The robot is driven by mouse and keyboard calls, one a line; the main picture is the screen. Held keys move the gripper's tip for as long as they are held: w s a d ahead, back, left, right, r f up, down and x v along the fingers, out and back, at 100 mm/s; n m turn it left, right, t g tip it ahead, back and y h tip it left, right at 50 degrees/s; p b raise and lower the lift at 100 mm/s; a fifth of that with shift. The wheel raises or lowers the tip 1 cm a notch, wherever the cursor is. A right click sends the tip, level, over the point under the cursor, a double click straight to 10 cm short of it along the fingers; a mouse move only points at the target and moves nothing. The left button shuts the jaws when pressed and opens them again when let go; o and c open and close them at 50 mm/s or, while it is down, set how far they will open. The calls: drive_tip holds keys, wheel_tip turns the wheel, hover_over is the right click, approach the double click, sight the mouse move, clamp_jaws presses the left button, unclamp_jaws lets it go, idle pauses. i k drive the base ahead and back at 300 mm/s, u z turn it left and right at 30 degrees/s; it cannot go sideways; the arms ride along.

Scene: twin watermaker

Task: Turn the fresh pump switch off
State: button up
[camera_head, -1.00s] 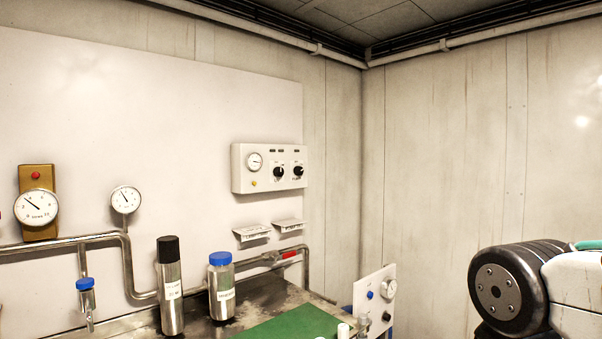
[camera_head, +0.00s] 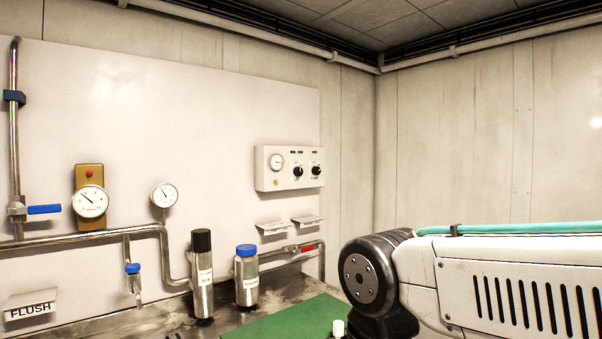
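A white control box (camera_head: 289,168) is mounted on the white wall panel, right of centre. It carries a round gauge (camera_head: 276,161), a small yellow button (camera_head: 276,183) and two black rotary knobs, one on the left (camera_head: 298,171) and one on the right (camera_head: 316,170). The labels by the knobs are too small to read, so I cannot tell which is the fresh pump switch. My arm reaches in from the right edge, in front of the bench and to the right of the box. My gripper is outside the picture.
A steel bench (camera_head: 160,318) holds a black-capped bottle (camera_head: 202,280), a blue-capped bottle (camera_head: 247,278) and a green mat (camera_head: 285,322). Pipes run along the panel with a blue-handled valve (camera_head: 44,209) and a red handle (camera_head: 308,248). A FLUSH sign (camera_head: 30,307) stands lower left.

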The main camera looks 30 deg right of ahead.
sight(316, 171)
drive_tip(key=i, duration=0.85)
drive_tip(key=z, duration=0.1)
